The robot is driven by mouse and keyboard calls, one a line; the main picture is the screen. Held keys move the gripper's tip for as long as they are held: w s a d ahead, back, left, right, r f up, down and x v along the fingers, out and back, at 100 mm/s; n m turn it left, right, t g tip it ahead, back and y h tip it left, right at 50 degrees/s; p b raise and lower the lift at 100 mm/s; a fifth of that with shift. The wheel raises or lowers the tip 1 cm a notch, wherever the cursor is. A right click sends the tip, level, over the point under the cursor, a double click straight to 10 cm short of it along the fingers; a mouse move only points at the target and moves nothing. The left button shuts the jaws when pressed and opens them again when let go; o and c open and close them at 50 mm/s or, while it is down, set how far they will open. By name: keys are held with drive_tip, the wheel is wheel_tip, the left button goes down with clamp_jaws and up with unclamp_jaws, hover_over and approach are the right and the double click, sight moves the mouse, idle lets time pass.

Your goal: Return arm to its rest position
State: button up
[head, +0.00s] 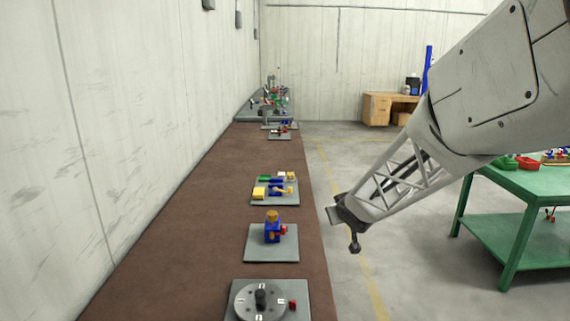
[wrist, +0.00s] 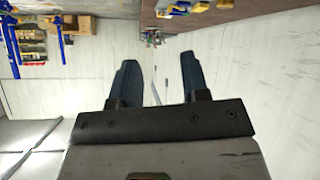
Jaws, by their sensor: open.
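My gripper shows in the wrist view (wrist: 160,85) with its two dark fingers spread apart and nothing between them. In the head view, my arm reaches in from the upper right, and its dark end hangs over the floor just right of the brown bench (head: 215,210). A blue screw jack (head: 272,234) with an orange top and a red part stands upright on a grey plate (head: 258,254) on the bench. My gripper is to its right and apart from it.
A grey dial plate (head: 246,301) lies nearer on the bench, and a plate of yellow, blue and green blocks (head: 262,201) farther off. A green table (head: 530,184) stands at right, a wooden desk (head: 377,109) at the back. A pale wall borders the bench's left side.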

drive_tip(key=s+d+r+m+g+h, duration=0.1)
drive_tip(key=s+g, duration=0.3)
drive_tip(key=s, duration=1.7)
drive_tip(key=s+d+r+m+g, duration=0.1)
drive_tip(key=s+r+m+g, duration=0.1)
drive_tip(key=s, duration=2)
drive_tip(key=shift+d+m+g+h, duration=0.4)
drive_tip(key=shift+m+g, duration=0.4)
drive_tip(key=shift+g, duration=0.3)
